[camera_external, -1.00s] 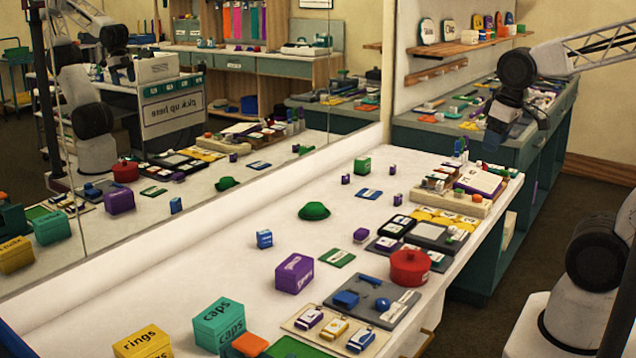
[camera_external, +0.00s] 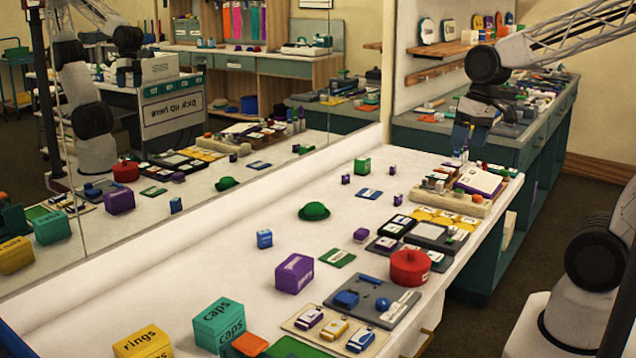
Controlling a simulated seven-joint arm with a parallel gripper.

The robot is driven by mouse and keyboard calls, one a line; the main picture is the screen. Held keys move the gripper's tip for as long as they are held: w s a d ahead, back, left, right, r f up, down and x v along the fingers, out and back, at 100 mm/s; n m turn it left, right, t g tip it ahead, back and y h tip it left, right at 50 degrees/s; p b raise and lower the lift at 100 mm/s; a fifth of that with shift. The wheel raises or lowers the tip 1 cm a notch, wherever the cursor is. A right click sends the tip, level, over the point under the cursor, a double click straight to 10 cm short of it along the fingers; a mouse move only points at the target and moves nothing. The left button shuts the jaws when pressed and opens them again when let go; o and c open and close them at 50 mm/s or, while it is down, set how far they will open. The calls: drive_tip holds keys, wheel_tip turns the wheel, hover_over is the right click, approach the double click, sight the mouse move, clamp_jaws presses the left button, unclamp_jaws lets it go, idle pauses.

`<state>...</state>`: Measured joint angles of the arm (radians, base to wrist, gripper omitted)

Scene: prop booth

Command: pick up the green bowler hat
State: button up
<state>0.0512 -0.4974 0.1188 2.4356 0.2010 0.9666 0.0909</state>
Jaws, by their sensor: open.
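The green bowler hat (camera_external: 314,211) sits brim down on the white counter (camera_external: 215,265), near its middle, with clear counter around it. Its reflection shows in the mirror behind the counter. My gripper (camera_external: 462,150) is open and empty. It points down over the far right part of the counter, above and to the right of the hat and well apart from it. The fingertips are small and dark in this view.
A purple box (camera_external: 294,274) and a small blue box (camera_external: 264,239) stand in front of the hat. A green box (camera_external: 362,165) stands behind it. A red pot (camera_external: 409,267) and trays line the right edge. The mirror (camera_external: 230,130) bounds the left side.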

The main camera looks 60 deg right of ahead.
drive_tip(key=w+d+f+m+y, duration=0.1)
drive_tip(key=w+f+m+y, duration=0.4)
drive_tip(key=w, duration=0.8)
drive_tip(key=w+f+m+y, duration=0.2)
drive_tip(key=w+f+m, duration=0.35)
drive_tip(key=w, duration=0.75)
drive_tip(key=m+t+y, duration=0.3)
drive_tip(key=m+t, duration=0.2)
drive_tip(key=m, duration=0.6)
approach(315, 204)
drive_tip(key=shift+w+a+f, duration=0.35)
drive_tip(key=shift+a+f, duration=0.05)
drive_tip(key=shift+a, duration=0.05)
drive_tip(key=shift+a, duration=0.15)
drive_tip(key=shift+x, duration=1.15)
drive_tip(key=shift+w+a, duration=0.1)
drive_tip(key=shift+w, duration=0.05)
drive_tip(key=shift+x, duration=2.5)
